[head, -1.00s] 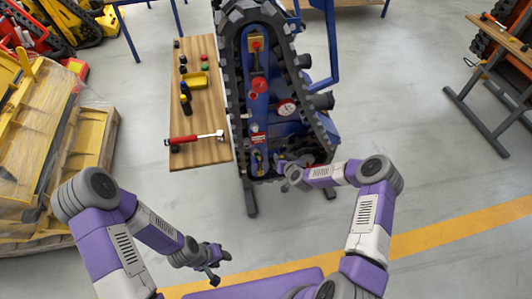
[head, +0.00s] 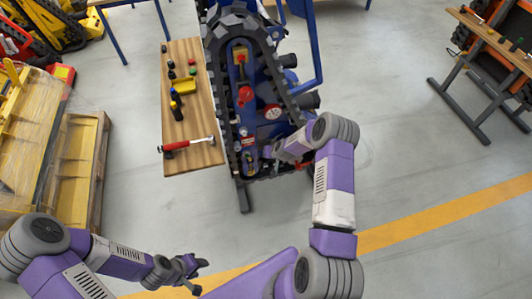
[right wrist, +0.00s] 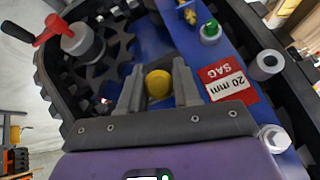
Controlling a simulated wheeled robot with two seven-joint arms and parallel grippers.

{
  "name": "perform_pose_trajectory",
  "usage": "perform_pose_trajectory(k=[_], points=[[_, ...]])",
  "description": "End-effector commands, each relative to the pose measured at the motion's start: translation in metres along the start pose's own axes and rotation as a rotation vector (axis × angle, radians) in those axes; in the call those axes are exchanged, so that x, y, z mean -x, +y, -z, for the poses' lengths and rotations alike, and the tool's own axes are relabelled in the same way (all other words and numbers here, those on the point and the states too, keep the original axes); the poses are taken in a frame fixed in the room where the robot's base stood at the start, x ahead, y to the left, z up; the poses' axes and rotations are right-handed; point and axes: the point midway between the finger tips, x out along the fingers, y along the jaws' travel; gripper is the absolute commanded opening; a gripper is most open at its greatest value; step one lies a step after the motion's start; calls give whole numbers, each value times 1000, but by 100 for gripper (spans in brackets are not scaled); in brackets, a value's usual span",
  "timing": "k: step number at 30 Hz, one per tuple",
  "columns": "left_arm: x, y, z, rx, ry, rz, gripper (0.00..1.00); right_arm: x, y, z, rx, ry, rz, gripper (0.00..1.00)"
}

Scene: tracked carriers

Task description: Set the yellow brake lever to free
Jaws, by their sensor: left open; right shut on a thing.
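The tracked carrier (head: 228,100) stands upright ahead of me, with a blue panel inside its black track. In the right wrist view the round yellow knob of the brake lever (right wrist: 158,85) sits between the two grey fingers of my right gripper (right wrist: 158,92). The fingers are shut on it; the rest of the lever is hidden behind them. In the head view my right gripper (head: 270,154) is at the lower end of the panel, and the knob cannot be made out there. My left gripper (head: 190,268) is open and empty, low over the floor, away from the carrier.
A wooden bench (head: 190,110) with a red-handled wrench (head: 188,145) and a yellow tray (head: 184,85) stands left of the carrier. The floor in front is open.

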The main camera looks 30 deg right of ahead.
Motion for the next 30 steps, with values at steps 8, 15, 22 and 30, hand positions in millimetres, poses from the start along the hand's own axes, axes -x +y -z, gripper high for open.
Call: perform_pose_trajectory(k=[8, 15, 22, 30], points=[[0, 0, 0, 0, 0, 0, 43, 0, 0, -1, 1, -2, -1, 0], [0, 0, 0, 0, 0, 0, 43, 0, 0, -1, 2, -1, 0, 53], [0, 0, 0, 0, 0, 0, 43, 1, 0, 0, 2, 0, 0, 53], [1, 0, 0, 0, 0, 0, 43, 34, 0, 1, 2, 0, -1, 53]])
